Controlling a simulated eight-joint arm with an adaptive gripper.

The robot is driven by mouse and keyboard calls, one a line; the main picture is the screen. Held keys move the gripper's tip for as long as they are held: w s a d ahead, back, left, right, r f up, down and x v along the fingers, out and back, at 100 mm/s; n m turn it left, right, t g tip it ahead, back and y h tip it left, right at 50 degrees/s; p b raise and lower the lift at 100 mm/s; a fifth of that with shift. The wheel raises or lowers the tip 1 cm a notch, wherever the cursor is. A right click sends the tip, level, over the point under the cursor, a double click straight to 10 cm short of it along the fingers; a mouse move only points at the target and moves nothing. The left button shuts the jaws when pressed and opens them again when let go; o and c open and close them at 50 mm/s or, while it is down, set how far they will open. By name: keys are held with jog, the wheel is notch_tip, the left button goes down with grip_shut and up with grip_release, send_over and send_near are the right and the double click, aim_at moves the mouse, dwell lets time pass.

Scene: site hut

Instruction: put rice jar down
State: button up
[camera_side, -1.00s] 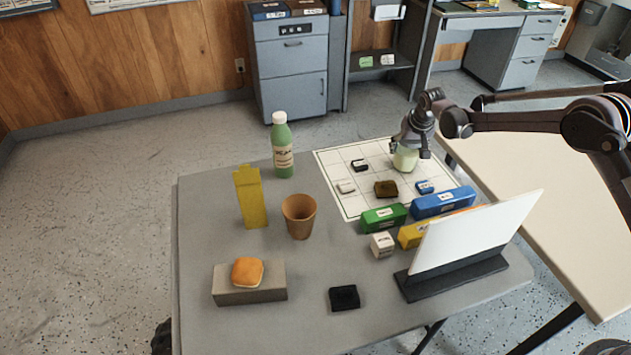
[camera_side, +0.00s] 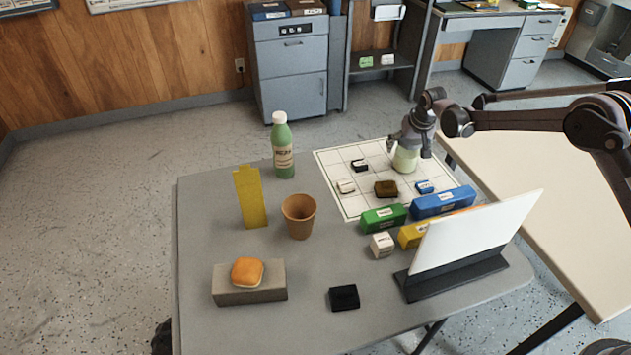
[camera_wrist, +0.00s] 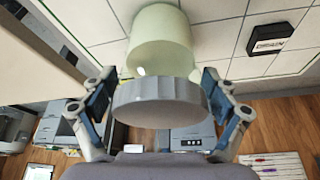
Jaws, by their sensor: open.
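The rice jar (camera_side: 405,159) is pale green and stands upright on the white gridded mat (camera_side: 345,205) near its far right edge. In the wrist view the jar (camera_wrist: 160,40) shows its grey lid (camera_wrist: 160,103) toward me. My gripper (camera_side: 408,148) is over the top of the jar with its fingers spread to either side. In the wrist view my gripper (camera_wrist: 158,100) is open, with gaps between both fingers and the lid.
A white panel (camera_side: 475,235) stands at front right.

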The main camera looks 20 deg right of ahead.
jog(key=s+r+n+t, duration=0.1)
jog(key=s+r, duration=2)
jog(key=r, duration=0.2)
jog(key=s+f, duration=0.1)
jog(key=s, duration=0.5)
jog(key=s+a+f+n+t, duration=0.1)
jog(key=s, duration=0.5)
jog(key=s+f+n+y, duration=0.1)
jog(key=s, duration=0.5)
jog(key=shift+s+a+t, duration=0.15)
jog(key=shift+s+t, duration=0.25)
